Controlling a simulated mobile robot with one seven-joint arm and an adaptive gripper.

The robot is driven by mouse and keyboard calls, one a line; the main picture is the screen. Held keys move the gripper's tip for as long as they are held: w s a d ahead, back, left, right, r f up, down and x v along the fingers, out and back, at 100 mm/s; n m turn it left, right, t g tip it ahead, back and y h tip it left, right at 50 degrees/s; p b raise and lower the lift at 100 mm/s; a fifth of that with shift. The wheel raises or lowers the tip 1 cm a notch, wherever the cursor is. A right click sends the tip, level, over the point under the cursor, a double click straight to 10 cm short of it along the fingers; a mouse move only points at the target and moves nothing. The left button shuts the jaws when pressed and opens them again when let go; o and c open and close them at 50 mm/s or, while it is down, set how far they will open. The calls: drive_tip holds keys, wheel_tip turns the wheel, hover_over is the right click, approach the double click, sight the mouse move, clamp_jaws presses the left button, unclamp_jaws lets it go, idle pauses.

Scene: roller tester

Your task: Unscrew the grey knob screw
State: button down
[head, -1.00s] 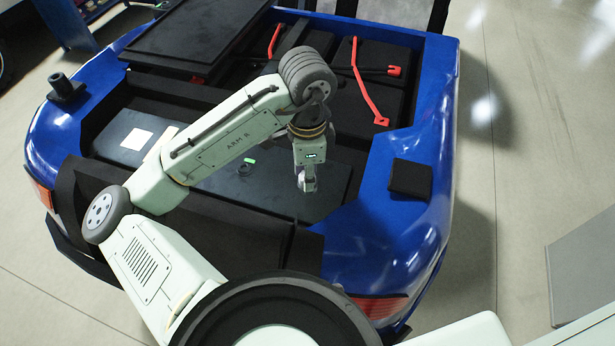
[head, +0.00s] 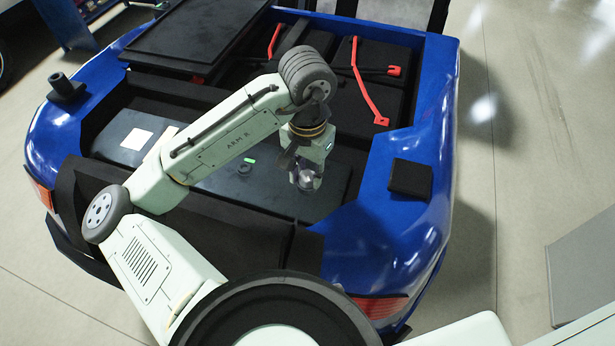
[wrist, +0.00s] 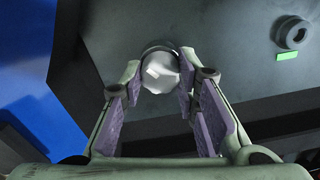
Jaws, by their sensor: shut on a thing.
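The grey knob screw (wrist: 160,72) shows in the wrist view as a pale, rounded, lobed head standing on the dark panel (wrist: 215,50). My gripper (wrist: 159,88) has its purple-lined fingers on both sides of the knob, shut on it. In the head view my gripper (head: 305,180) points down at the right part of the dark panel (head: 225,192). The knob is mostly hidden there by the fingers. I cannot see its thread.
A dark round fitting (wrist: 293,33) with a green tag (wrist: 288,55) lies apart on the same panel. Blue bodywork (head: 385,215) with a black pad (head: 410,177) stands to the right. Red straps (head: 368,95) lie behind my gripper.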

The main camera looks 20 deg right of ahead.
drive_tip(key=n, duration=0.4)
drive_tip(key=shift+n, duration=0.3)
drive_tip(key=n, duration=0.5)
drive_tip(key=c, duration=1.2)
unclamp_jaws()
drive_tip(key=shift+o, duration=0.2)
drive_tip(key=shift+r, duration=0.1)
drive_tip(key=shift+r, duration=1.15)
